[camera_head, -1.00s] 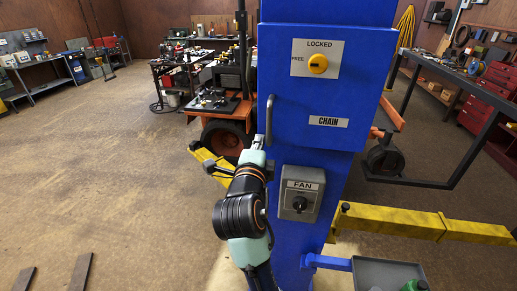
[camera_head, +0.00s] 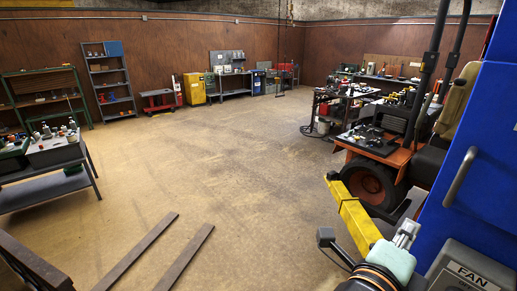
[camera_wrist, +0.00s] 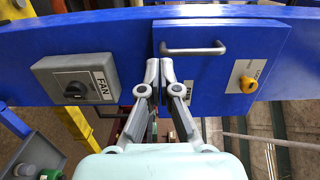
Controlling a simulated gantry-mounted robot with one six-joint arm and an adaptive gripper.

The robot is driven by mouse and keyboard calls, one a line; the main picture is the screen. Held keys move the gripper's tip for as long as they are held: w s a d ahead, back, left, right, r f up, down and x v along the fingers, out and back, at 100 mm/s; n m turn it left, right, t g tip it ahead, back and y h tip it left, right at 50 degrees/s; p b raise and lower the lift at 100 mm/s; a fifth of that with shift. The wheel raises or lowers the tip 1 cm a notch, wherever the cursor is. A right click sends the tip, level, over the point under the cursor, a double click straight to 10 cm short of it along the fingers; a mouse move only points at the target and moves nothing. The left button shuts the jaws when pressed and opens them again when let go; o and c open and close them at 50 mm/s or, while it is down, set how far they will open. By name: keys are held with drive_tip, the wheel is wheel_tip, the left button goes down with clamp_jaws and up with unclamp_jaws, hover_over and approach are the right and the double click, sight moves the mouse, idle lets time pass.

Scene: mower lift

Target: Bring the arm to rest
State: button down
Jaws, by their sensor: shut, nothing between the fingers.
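My gripper (camera_wrist: 159,72) shows in the wrist view with its two grey fingers together and nothing between them. It points toward a blue post, and its tips overlap the left edge of the blue box door (camera_wrist: 220,70) in that picture. I cannot tell if they touch it. The door carries a grey handle (camera_wrist: 193,51) and a yellow knob (camera_wrist: 247,84). A grey FAN switch box (camera_wrist: 76,78) with a black dial is on the post to the left. In the head view, my gripper (camera_head: 405,234) is beside the blue post at the lower right.
A yellow lift arm (camera_head: 355,217) extends near my arm. The orange mower (camera_head: 378,165) stands behind it. Two dark rails lie on the floor, with a loaded workbench (camera_head: 50,150) at the left. The middle floor is clear. A grey tray (camera_wrist: 38,155) is at the wrist view's lower left.

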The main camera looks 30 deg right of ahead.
drive_tip(key=w+a+f+n+t+y+p, duration=0.35)
drive_tip(key=w+a+n+t+y, duration=0.2)
drive_tip(key=a+n, duration=0.45)
drive_tip(key=w+a+f+n+t+y+p, duration=0.2)
drive_tip(key=w+a+n+t+y+p, duration=0.3)
drive_tip(key=a+n, duration=0.55)
drive_tip(key=a+f+n+y+p, duration=0.2)
drive_tip(key=a+n+y, duration=0.5)
drive_tip(key=a+n, duration=0.6)
drive_tip(key=a+f, duration=0.1)
drive_tip(key=a, duration=0.3)
drive_tip(key=shift+s+a+f+n+p, duration=0.15)
drive_tip(key=shift+s+a+n+p, duration=0.1)
drive_tip(key=shift+s+n+p, duration=0.15)
drive_tip(key=c, duration=1.9)
unclamp_jaws()
drive_tip(key=shift+g, duration=0.25)
